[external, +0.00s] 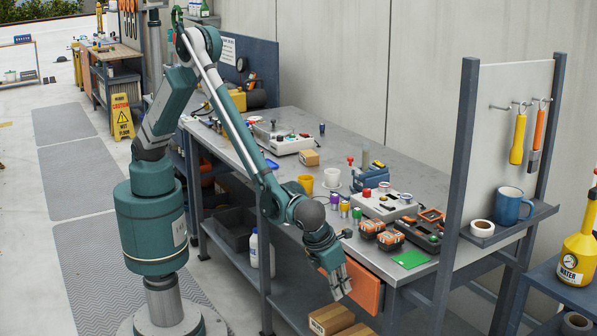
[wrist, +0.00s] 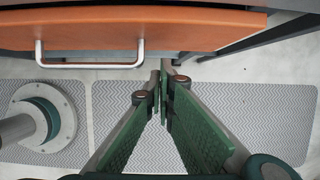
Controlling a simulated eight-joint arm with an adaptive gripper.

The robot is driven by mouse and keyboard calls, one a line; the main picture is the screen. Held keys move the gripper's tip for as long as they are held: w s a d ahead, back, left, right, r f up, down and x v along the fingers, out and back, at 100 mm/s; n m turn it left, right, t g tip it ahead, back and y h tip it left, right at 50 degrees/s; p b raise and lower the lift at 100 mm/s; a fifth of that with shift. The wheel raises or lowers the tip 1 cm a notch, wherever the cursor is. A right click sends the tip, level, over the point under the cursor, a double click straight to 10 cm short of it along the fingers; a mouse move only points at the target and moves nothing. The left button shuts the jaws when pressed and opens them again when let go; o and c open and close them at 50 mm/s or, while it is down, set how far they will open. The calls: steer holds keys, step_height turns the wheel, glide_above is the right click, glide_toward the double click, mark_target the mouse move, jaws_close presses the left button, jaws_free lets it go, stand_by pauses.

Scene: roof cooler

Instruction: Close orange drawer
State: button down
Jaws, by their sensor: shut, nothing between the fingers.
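The orange drawer (external: 367,291) is under the front edge of the workbench, near its right end. Its front stands out from the bench; how far it is open is hard to tell. In the wrist view the orange front (wrist: 200,36) spans the top, with a silver bar handle (wrist: 90,65) left of centre. My gripper (external: 342,285) is in front of the drawer's left part in the external view and hides some of it. In the wrist view my gripper (wrist: 164,88) is shut and empty, its tips just below the drawer front and right of the handle. Contact cannot be told.
The workbench top (external: 305,187) holds several tools and boxes, with a green card (external: 411,259) near the drawer. Cardboard boxes (external: 331,319) lie on the low shelf. A rack post (external: 456,190) rises at right. Floor in front is open, with grey mats (wrist: 240,110).

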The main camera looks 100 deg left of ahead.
steer(key=s+d+p+v, duration=0.1)
steer(key=p+v, duration=0.1)
steer(key=v, duration=0.8)
steer(key=shift+s+d, duration=0.1)
steer(key=shift+d, duration=0.1)
steer(key=w+d+f+t+y+p, duration=0.2)
steer(key=w+d+f+t+y, duration=0.1)
steer(key=d, duration=0.5)
stand_by(0.4)
steer(key=shift+d+f, duration=0.1)
